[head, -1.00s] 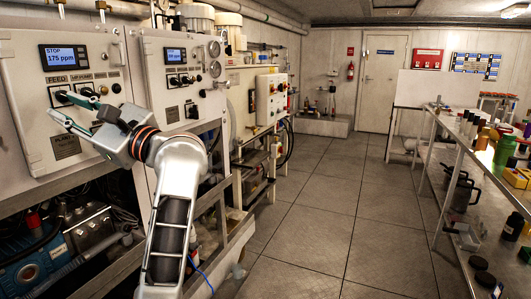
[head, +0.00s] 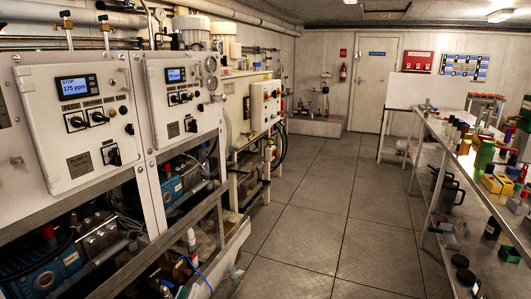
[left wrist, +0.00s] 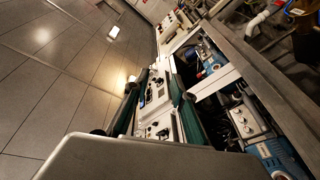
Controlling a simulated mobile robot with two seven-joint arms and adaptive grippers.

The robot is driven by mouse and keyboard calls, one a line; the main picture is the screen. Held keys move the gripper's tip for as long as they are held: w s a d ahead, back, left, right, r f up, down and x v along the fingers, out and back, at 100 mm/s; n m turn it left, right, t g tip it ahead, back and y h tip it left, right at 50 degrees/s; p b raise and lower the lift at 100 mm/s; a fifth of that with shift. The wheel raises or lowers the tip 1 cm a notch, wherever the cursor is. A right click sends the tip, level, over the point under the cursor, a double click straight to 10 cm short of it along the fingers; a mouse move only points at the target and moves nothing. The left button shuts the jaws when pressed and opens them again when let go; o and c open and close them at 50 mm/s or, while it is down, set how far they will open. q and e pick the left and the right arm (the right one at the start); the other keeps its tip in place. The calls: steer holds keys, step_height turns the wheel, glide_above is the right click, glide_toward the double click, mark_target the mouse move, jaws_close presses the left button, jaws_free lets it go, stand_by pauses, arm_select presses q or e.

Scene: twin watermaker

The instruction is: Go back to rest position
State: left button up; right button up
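My left gripper (left wrist: 157,84) shows in the left wrist view. Its two dark green fingers stand apart with nothing between them; a white control panel shows beyond the gap. I cannot make out either gripper in the head view. The left control panel (head: 75,125) stands at the left of the head view, with a display (head: 76,86) reading STOP and 175 ppm. A second panel (head: 183,98) with a lit display is to its right. My right gripper is in neither view.
A metal shelf (head: 432,122) with bottles, yellow boxes and jugs runs along the right. The tiled floor (head: 311,210) between it and the machines is clear. Pumps and pipes sit under the panels. A white door (head: 376,85) is at the back.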

arm_select(q)
steer(key=s+a+f+m+g+p, duration=0.1)
steer(key=s+f+m+g, duration=0.7)
steer(key=s+f, duration=1.4)
steer(key=shift+s+f+m+g+y+p, duration=0.3)
steer(key=shift+m+g+p, duration=0.1)
steer(key=shift+g+p, duration=0.25)
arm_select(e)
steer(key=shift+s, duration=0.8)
arm_select(q)
steer(key=shift+a, duration=0.1)
